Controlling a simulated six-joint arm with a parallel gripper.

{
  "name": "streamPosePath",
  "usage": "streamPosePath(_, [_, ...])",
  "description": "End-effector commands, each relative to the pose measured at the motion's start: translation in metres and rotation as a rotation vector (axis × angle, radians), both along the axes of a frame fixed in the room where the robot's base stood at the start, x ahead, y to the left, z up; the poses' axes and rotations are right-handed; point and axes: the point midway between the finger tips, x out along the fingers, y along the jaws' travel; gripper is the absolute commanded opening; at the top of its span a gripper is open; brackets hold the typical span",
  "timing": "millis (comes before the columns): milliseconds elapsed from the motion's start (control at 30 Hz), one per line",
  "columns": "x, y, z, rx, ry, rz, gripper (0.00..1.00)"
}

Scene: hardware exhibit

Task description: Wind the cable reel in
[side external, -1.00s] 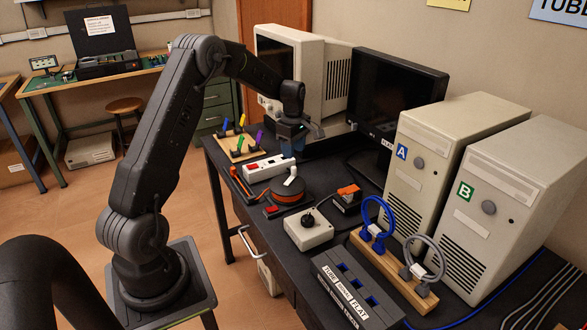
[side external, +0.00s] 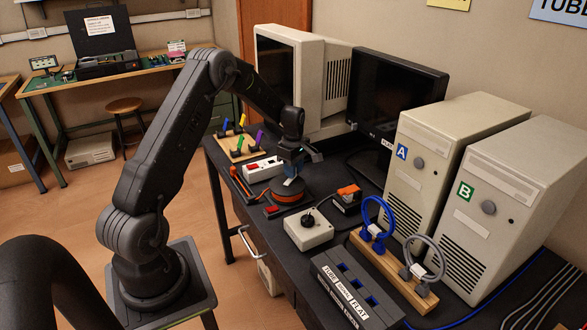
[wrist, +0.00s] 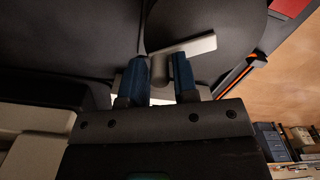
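The cable reel (side external: 290,197) is a dark disc with an orange wound edge on the black bench. My gripper (side external: 292,172) is down over it and hides most of its light crank. In the wrist view the reel's dark disc (wrist: 225,22) shows at the top, with the pale crank bar (wrist: 190,46) slanting across it. The two blue fingertips of my gripper (wrist: 161,75) stand on either side of the crank's short grey post. Little or no gap shows between post and fingers, and I cannot tell whether they press on it.
A white power strip (side external: 262,168) and a board with coloured levers (side external: 238,148) lie behind the reel. A white box with a black knob (side external: 308,230) and a dark box with an orange top (side external: 348,198) stand close to the right. Monitors and computer towers (side external: 425,160) line the back.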

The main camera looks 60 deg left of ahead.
Motion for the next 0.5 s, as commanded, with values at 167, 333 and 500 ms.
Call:
streamPosePath(167, [0.0001,0.0,0.0003,0.0,0.0,0.0,0.1])
streamPosePath(333, [0.0001,0.0001,0.0005,0.0,0.0,0.0,0.0])
streamPosePath(500, [0.0004,-0.0004,0.0005,0.0,0.0,-0.01,0.0])
